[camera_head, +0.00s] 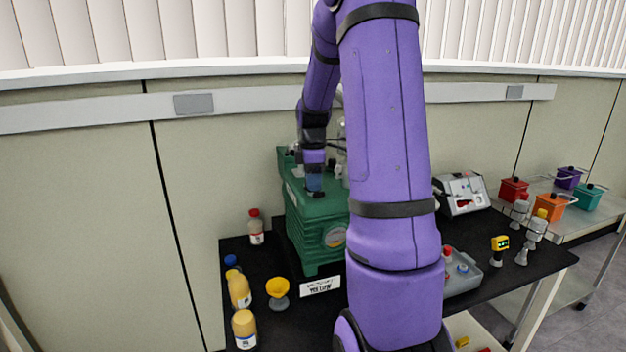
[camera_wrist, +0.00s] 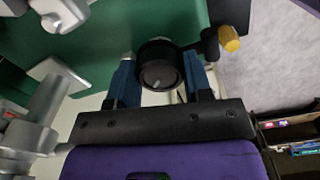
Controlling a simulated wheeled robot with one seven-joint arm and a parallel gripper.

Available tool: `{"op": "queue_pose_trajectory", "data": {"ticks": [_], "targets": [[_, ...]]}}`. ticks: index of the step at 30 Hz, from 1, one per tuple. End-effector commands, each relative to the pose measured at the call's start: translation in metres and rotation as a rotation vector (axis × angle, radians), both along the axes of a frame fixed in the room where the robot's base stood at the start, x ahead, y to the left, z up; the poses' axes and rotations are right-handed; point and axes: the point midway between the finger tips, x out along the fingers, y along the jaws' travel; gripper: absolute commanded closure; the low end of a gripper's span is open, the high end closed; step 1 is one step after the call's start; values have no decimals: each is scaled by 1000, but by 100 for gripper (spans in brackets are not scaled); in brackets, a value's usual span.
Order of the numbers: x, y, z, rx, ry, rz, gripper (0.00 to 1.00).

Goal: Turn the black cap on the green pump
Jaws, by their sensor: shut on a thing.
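The green pump (camera_head: 312,232) stands on the black table, left of my purple arm in the head view. Its green body (camera_wrist: 150,30) also fills the top of the wrist view. The round black cap (camera_wrist: 160,68) sits between the two blue fingers of my gripper (camera_wrist: 160,80) in the wrist view. My gripper is shut on the cap, with one finger on each side of it. In the head view my gripper (camera_head: 314,187) reaches down onto the top of the pump, and the cap there is hidden.
A sign (camera_head: 320,287) lies in front. Metal fittings (camera_wrist: 40,115) are close to my gripper's left.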

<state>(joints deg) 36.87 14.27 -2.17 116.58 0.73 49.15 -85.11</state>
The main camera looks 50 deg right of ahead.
Motion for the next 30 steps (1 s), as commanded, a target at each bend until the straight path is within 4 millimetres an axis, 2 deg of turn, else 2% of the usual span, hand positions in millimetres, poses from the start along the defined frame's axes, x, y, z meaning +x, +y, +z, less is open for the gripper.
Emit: {"op": "queue_pose_trajectory", "data": {"ticks": [4, 5, 7, 8, 22, 30], "targets": [[1, 0, 1, -2, -2, 0, 78], [1, 0, 1, -2, -2, 0, 47], [1, 0, 1, -2, -2, -1, 31], [0, 0, 1, -1, -1, -1, 29], [-1, 1, -1, 2, 2, -16, 29], [0, 2, -1, 4, 4, -199, 29]]}}
